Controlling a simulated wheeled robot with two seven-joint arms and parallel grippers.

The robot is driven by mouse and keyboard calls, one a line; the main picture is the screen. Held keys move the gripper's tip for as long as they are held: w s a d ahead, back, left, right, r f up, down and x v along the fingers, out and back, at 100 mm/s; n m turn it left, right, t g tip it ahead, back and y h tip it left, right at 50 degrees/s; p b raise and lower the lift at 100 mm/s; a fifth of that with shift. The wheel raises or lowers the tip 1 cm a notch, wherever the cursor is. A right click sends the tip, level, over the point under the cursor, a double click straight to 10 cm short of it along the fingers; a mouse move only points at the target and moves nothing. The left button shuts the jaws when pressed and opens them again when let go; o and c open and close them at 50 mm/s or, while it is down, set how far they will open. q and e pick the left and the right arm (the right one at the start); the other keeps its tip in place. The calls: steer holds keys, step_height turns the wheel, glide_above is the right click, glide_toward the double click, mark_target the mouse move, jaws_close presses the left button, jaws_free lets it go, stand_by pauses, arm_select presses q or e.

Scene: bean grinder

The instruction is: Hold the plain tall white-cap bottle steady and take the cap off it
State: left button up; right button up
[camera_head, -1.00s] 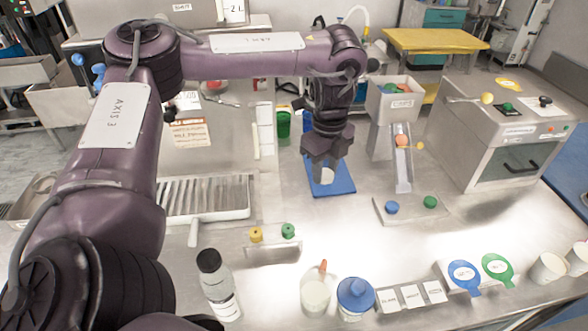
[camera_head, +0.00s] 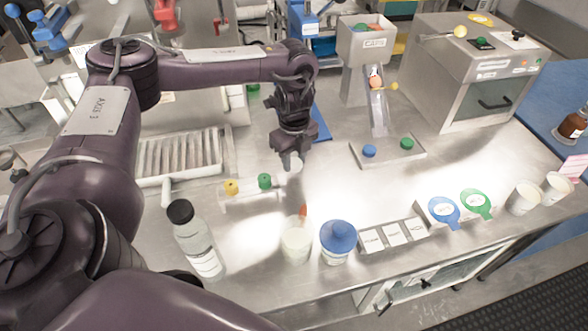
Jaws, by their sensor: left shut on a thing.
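My left gripper (camera_head: 291,160) is over the middle of the steel counter, pointing down. It is shut on a small whitish thing that looks like the white-cap bottle (camera_head: 293,166). Most of that thing is hidden by the fingers and wrist, and I cannot tell cap from body. It has come off the blue mat (camera_head: 320,125) behind it. I cannot tell how high it is above the counter. My right gripper is not in view.
A black-capped bottle (camera_head: 197,243), a whitish cup (camera_head: 296,243) and a blue-lidded jar (camera_head: 338,240) stand at the front. A stand with yellow and green knobs (camera_head: 250,192) is left of the gripper. The caps dispenser (camera_head: 364,45) stands behind.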

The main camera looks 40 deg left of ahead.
mark_target(294, 162)
arm_select(q)
steer(key=shift+f, duration=2.1)
steer(key=shift+f, duration=0.15)
steer(key=o, duration=1.1)
steer(key=shift+c, duration=0.2)
